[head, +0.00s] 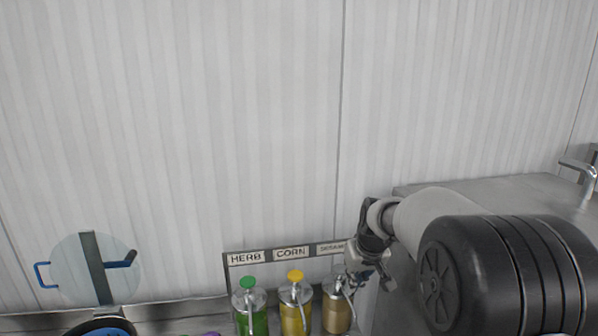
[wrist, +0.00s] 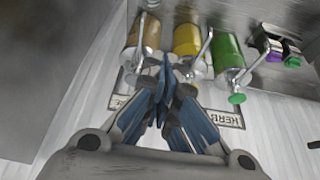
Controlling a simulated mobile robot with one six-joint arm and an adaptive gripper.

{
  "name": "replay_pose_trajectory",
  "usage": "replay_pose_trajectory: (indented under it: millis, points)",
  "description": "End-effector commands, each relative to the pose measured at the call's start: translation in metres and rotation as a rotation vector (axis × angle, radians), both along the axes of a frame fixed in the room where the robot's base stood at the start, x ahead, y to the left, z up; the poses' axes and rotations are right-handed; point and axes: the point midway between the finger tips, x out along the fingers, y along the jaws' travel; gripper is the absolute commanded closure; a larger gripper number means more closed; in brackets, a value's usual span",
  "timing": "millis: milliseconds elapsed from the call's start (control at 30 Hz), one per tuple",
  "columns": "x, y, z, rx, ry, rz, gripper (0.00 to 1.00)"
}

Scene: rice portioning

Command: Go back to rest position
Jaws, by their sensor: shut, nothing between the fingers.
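My gripper (head: 368,262) is at the right of the row of pump dispensers in the head view, beside the brownish one. In the wrist view my gripper (wrist: 166,72) has its blue-grey fingers shut, with nothing between them. My grey and black arm comes in from the right in the head view and hides part of the counter.
A green-topped dispenser (head: 250,312), a yellow-topped one (head: 295,310) and a brownish one (head: 336,312) stand before a sign reading HERB and CORN (head: 270,256). A steel counter (head: 500,192) with a faucet (head: 580,172) is at right.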

Motion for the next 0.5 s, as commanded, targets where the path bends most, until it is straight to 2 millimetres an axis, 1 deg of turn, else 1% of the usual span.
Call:
replay_pose_trajectory:
  millis: [33, 67, 167, 200, 267, 300, 367, 400, 467, 500]
  points:
    - [-0.015, 0.001, 0.004, 0.0, -0.005, -0.004, 1.0]
    - [-0.025, 0.001, 0.007, 0.001, -0.006, -0.008, 1.0]
    - [-0.065, 0.002, 0.015, 0.001, -0.007, -0.023, 1.0]
    - [-0.084, 0.002, 0.017, 0.001, -0.007, -0.03, 1.0]
    - [-0.113, 0.003, 0.018, 0.001, -0.008, -0.041, 1.0]
    - [-0.133, 0.003, 0.017, 0.001, -0.007, -0.05, 1.0]
    - [-0.163, 0.003, 0.014, 0.001, -0.008, -0.061, 1.0]
    - [-0.183, 0.002, 0.011, 0.0, -0.008, -0.07, 1.0]
    - [-0.213, 0.002, 0.003, 0.0, -0.008, -0.082, 1.0]
    - [-0.233, 0.002, -0.004, 0.0, -0.008, -0.09, 1.0]
